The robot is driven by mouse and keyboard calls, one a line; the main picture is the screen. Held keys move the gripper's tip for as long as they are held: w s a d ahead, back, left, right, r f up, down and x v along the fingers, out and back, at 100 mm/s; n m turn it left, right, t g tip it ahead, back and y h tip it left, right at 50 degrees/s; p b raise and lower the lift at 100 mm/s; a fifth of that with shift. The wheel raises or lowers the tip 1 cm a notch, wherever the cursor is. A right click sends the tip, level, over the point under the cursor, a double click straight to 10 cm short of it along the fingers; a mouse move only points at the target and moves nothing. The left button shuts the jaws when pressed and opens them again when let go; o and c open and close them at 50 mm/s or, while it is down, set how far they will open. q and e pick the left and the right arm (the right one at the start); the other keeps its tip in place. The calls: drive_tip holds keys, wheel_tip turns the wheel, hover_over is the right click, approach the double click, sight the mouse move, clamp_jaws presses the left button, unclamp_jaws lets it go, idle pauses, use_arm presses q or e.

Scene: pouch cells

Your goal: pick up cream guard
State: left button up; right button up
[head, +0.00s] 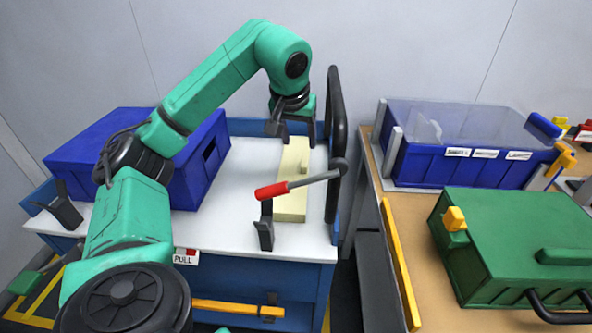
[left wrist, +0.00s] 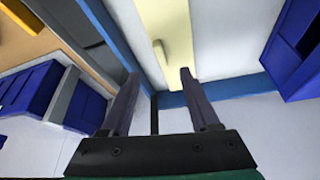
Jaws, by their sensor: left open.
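The cream guard (head: 293,200) is a long pale block with a small raised knob, lying on the white top of the blue cart. It also shows in the left wrist view (left wrist: 170,25), running up out of the frame. My left gripper (head: 297,137) is open and empty at the far end of the guard, with its fingers pointing down. In the left wrist view its two fingertips (left wrist: 160,75) stand apart, one to each side of the guard's near end. I cannot tell the height gap between fingers and guard. My right gripper is not in view.
A red-handled lever (head: 273,190) crosses above the guard. A black clamp (head: 265,228) stands at its front left, and a black rail (head: 336,130) along its right. A blue bin (head: 190,195) sits left. A green case (head: 520,235) and clear-topped blue bin (head: 420,165) are on the right bench.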

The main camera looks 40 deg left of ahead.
sight(304, 162)
use_arm(q)
drive_tip(key=x, duration=0.5)
drive_tip(key=b+x, duration=0.1)
drive_tip(key=x, duration=0.4)
drive_tip(key=shift+w+a+f, duration=0.1)
drive_tip(key=shift+w+f, duration=0.1)
drive_tip(key=shift+w, duration=0.15)
clamp_jaws()
